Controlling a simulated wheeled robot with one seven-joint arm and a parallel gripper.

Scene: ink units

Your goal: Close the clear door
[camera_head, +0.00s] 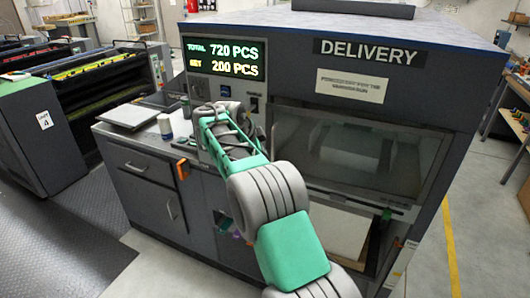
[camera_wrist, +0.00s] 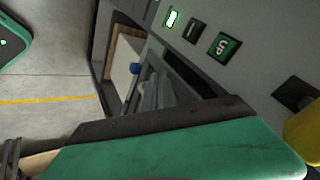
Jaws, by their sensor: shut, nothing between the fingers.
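The clear door (camera_head: 375,150) is a see-through panel in a dark frame, under the DELIVERY sign on the machine's front. It covers the upper part of the delivery opening, and a gap is open below its lower edge. My gripper (camera_head: 222,120) is to the left of the door, in front of the machine's control panel. It is shut and empty; its fingertips are hard to make out. In the wrist view, a green UP button (camera_wrist: 223,46), a dark button (camera_wrist: 197,31) and a lit green button (camera_wrist: 172,18) are on the grey panel above my gripper.
A pale stack (camera_head: 335,232) lies in the opening below the door.

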